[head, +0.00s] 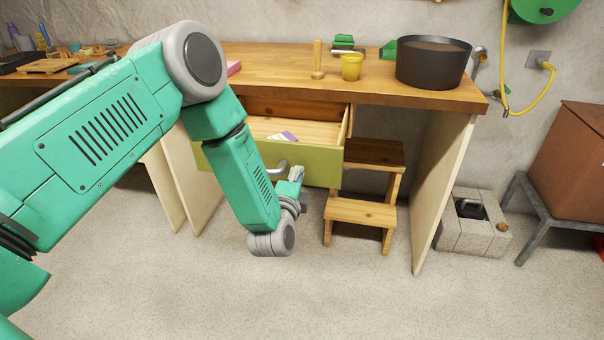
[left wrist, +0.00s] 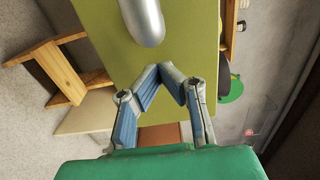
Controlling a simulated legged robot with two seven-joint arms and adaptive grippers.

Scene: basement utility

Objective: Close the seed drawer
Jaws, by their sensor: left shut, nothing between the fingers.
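The seed drawer (head: 318,167) is a wooden drawer with a green front, pulled out under the workbench. A small purple-and-white packet (head: 283,136) lies inside it. Its silver handle (head: 277,168) is on the front, and also shows large at the top of the left wrist view (left wrist: 143,20). My left gripper (head: 296,174) is in front of the drawer front near the handle. In the left wrist view its blue-padded fingers (left wrist: 172,72) meet at the tips, with nothing between them, facing the green front. I cannot tell whether they touch it. My right gripper is not in view.
The workbench (head: 290,60) holds a yellow cup (head: 351,67), a wooden tool (head: 318,60) and a large dark pot (head: 433,62). A wooden step stool (head: 360,212) stands under it, right of the drawer. Concrete blocks (head: 473,222) sit farther right. The floor in front is clear.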

